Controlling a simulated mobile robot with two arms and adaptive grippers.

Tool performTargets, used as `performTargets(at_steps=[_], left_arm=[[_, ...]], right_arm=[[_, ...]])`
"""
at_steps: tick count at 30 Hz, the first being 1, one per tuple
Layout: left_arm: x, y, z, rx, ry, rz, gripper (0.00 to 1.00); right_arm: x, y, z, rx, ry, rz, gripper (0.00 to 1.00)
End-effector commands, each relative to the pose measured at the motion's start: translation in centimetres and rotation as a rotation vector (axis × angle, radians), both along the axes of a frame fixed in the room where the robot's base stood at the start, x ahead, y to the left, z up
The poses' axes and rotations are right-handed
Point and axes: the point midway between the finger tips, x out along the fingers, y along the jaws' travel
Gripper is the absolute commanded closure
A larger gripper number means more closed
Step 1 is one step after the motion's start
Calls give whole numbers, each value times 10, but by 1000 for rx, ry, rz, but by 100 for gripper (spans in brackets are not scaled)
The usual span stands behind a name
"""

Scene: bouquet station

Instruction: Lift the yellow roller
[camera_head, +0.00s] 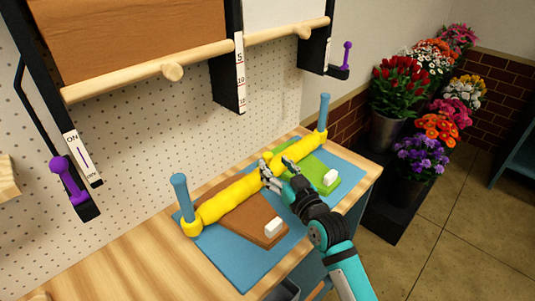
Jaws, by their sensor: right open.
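The yellow roller (233,193) lies on the blue mat on the wooden table, running from front left to back right. Its blue upright handles stand at both ends, one at the left (181,195) and one at the right (323,112). My right gripper (276,170) is open at the roller's middle, with its fingers close over it. I cannot tell whether they touch it. The gripper hides part of the roller there. My left gripper is not in view.
A blue mat (232,273) carries a brown board (240,226) and a green board (327,178), each with a white block. A pegboard (150,130) with a wooden bar (150,76) and purple levers (68,178) rises behind. Flower buckets (388,130) stand at the right.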

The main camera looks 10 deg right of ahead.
Motion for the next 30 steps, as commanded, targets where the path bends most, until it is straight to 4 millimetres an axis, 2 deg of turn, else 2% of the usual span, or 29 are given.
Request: performTargets(at_steps=[1,4,9,20,30], left_arm=[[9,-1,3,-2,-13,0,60],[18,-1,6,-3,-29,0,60],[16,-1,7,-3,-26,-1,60],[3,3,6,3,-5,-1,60],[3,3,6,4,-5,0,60]], right_arm=[[11,3,2,1,0,0,50],[26,7,2,0,-1,0,50],[43,12,0,1,1,0,50],[47,13,0,0,0,0,50],[47,13,0,0,0,0,94]])
